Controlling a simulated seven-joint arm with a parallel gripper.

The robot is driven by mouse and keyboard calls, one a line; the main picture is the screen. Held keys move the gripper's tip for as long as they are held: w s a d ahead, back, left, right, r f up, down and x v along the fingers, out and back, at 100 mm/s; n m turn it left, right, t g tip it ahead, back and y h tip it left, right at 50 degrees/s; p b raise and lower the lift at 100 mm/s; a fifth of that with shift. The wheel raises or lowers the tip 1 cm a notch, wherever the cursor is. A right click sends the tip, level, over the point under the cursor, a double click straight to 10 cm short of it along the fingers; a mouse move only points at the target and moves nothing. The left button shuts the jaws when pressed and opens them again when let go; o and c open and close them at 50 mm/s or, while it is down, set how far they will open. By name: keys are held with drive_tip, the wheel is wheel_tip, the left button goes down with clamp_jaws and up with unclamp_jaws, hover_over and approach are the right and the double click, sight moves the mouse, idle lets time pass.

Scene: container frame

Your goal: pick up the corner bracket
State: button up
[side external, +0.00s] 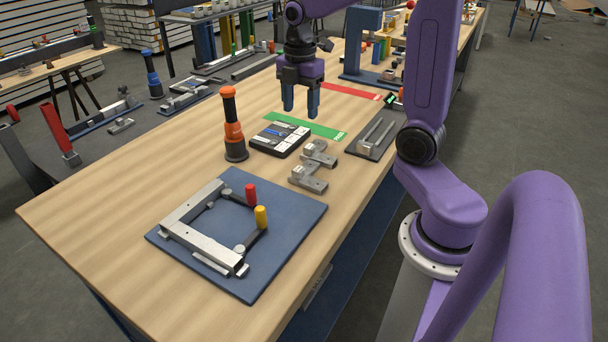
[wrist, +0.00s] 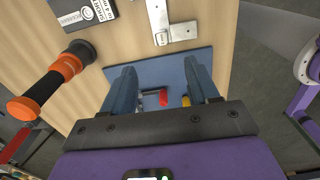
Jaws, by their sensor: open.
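The corner bracket (side external: 312,178) looks like a grey metal L-shaped piece. It lies flat on the wooden table, between the blue fixture plate and the black box in the side view. In the wrist view the bracket (wrist: 160,22) shows at the top, beyond the fingertips. In the side view it seems made of two joined or touching parts; I cannot tell which. My gripper (side external: 300,108) hangs above the table, farther back than the bracket, fingers pointing down. It is open and empty. In the wrist view my gripper (wrist: 158,72) has its blue fingers apart, with nothing between them.
A blue plate (side external: 292,245) carries a metal frame (side external: 190,212) with red and yellow handled clamps. An orange and black upright tool (side external: 233,130) and a black box (side external: 279,138) stand near the bracket. A grey tray (side external: 362,150) lies right of it. Green tape (side external: 310,126) lies behind.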

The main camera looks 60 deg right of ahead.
approach(314, 172)
drive_tip(key=a, duration=0.1)
drive_tip(key=w+a, duration=0.2)
drive_tip(key=shift+r, duration=0.3)
drive_tip(key=shift+a+f, duration=0.15)
drive_tip(key=shift+f, duration=1.4)
drive_tip(key=shift+a+f, duration=0.1)
drive_tip(key=shift+f, duration=1.45)
clamp_jaws()
